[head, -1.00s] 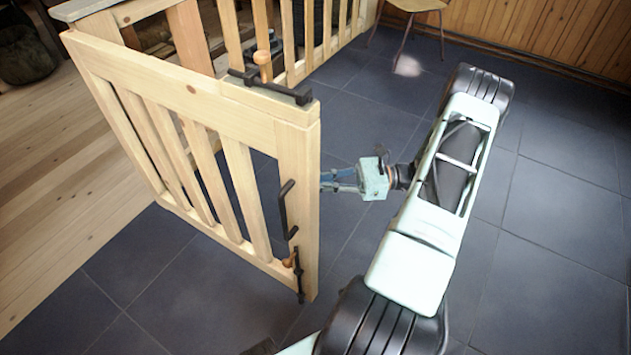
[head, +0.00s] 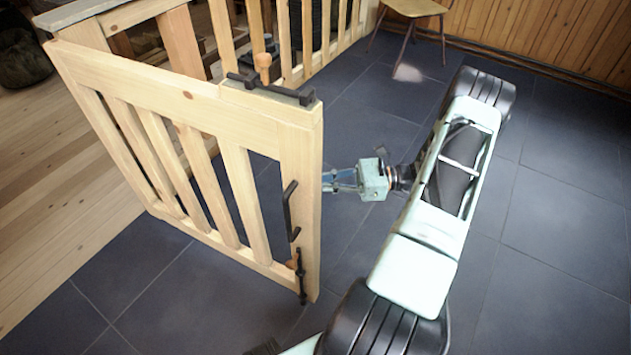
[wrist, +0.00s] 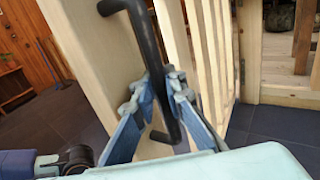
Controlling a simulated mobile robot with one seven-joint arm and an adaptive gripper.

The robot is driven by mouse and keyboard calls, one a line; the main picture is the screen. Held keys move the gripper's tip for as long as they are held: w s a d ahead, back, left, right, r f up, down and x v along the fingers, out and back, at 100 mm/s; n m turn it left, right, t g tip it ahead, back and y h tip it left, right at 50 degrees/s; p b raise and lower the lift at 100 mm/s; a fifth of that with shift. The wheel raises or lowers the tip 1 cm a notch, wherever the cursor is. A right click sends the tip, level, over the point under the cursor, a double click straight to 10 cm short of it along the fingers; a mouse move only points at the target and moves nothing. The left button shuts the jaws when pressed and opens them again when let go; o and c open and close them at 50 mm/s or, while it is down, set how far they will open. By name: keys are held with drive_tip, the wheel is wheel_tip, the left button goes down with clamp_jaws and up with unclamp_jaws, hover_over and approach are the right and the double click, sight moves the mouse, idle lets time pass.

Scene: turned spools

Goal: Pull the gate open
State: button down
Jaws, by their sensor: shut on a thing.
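The wooden slatted gate (head: 215,110) stands swung out from the fence over the dark tiles in the head view. A black handle (head: 289,208) is on the near face of its end post, and another black handle (wrist: 146,60) shows in the wrist view. My gripper (wrist: 160,95) is shut on that handle, with its blue fingers on both sides of the bar. In the head view my gripper (head: 338,181) reaches the gate's end post from the right; its fingertips are hidden behind the post. A black latch bar (head: 270,88) with a wooden knob lies on the gate's top.
The fixed wooden fence (head: 310,35) runs behind the gate. A chair (head: 413,10) stands at the back near the panelled wall. Dark tiled floor (head: 180,300) in front of the gate is clear. A light plank floor (head: 60,190) lies to the left.

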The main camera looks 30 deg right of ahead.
drive_tip(key=shift+f, duration=0.1)
idle(0.3)
drive_tip(key=c, duration=2)
unclamp_jaws()
drive_tip(key=v, duration=1.2)
drive_tip(key=shift+d, duration=0.1)
